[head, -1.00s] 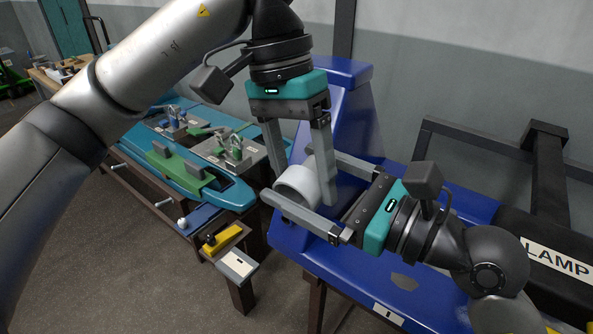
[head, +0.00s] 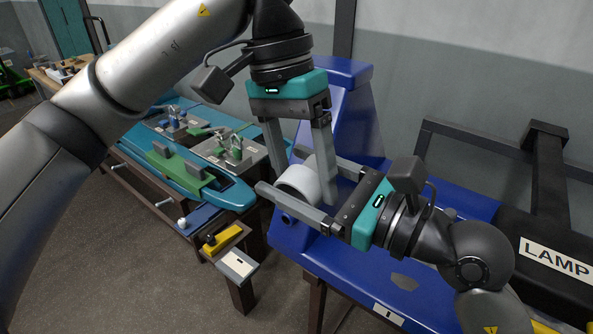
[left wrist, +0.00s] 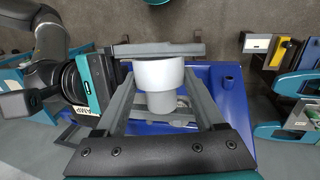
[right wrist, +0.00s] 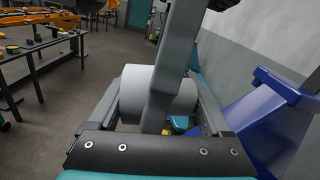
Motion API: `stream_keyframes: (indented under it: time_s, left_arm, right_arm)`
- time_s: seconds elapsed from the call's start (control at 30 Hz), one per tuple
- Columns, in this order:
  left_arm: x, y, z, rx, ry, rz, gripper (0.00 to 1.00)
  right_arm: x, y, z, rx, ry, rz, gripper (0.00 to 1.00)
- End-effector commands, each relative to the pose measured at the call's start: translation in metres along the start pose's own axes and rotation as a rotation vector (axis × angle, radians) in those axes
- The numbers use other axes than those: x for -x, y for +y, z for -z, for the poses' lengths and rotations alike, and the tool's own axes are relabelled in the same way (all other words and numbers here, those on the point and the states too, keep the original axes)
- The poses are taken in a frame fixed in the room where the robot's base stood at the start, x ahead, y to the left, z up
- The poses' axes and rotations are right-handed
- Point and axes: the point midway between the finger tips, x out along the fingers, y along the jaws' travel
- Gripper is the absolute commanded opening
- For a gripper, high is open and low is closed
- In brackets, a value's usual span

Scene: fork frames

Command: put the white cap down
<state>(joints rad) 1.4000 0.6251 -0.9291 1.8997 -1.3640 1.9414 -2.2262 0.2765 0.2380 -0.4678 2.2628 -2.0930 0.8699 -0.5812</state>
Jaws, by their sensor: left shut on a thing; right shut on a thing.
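The white cap (head: 300,180) is a short round piece held in the air above the blue surface. In the left wrist view the cap (left wrist: 158,74) shows a wide white part and a narrower, greyer part. My left gripper (head: 304,192) reaches down from above and is shut on the cap. My right gripper (head: 278,169) comes in from the right, also shut on the cap, with its fingers crossing those of the left. In the right wrist view the cap (right wrist: 137,95) sits between the right fingers, partly hidden by a left finger.
A blue stand (head: 347,115) rises close behind the grippers. A black box labelled LAMP (head: 540,235) lies at the right. A teal bench (head: 225,192) with clamps stands at the left, with a yellow block (head: 222,238) near it. Some blue surface in front is clear.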

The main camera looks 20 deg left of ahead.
Motion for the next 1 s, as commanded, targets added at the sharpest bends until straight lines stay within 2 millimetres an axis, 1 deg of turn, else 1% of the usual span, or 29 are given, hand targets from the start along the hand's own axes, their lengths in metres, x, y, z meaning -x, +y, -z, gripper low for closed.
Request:
stream_keyframes:
  time_s: [0.03,0.1,0.13,0.17,0.2,0.37,0.6,0.7,0.77,1.0]
  left_arm:
    - [-0.001,0.0,-0.002,0.0,-0.007,0.002,0.18]
    - [-0.001,0.0,-0.002,0.0,-0.008,0.002,0.18]
    - [-0.001,0.0,-0.002,0.0,-0.008,0.002,0.73]
    - [-0.001,0.0,-0.002,0.0,-0.008,0.002,0.76]
    - [-0.001,0.0,-0.002,0.0,-0.007,0.002,0.81]
    - [-0.001,0.0,-0.001,0.0,-0.006,0.002,0.99]
    - [0.0,0.0,-0.001,0.0,-0.004,0.001,1.0]
    - [0.004,0.0,0.0,0.001,-0.002,0.001,1.0]
    - [0.011,0.0,0.0,0.001,-0.001,0.002,1.0]
    - [0.051,0.0,0.0,0.001,0.001,0.004,1.0]
  right_arm:
    - [0.001,-0.004,0.0,0.003,0.001,0.011,0.37]
    - [0.001,-0.004,0.0,0.003,0.001,0.012,0.29]
    - [0.001,-0.004,0.0,0.003,0.001,0.013,0.28]
    - [0.001,-0.004,0.0,0.004,0.001,0.013,0.22]
    - [0.001,-0.004,0.0,0.004,0.001,0.012,0.19]
    - [0.001,-0.003,0.0,0.003,0.001,0.009,0.19]
    - [0.001,-0.002,0.0,0.002,0.0,0.007,0.19]
    - [0.001,-0.002,0.0,0.002,0.0,0.006,0.19]
    - [0.001,-0.002,0.0,0.002,0.0,0.006,0.19]
    - [0.0,-0.002,0.0,0.001,0.0,0.005,0.19]
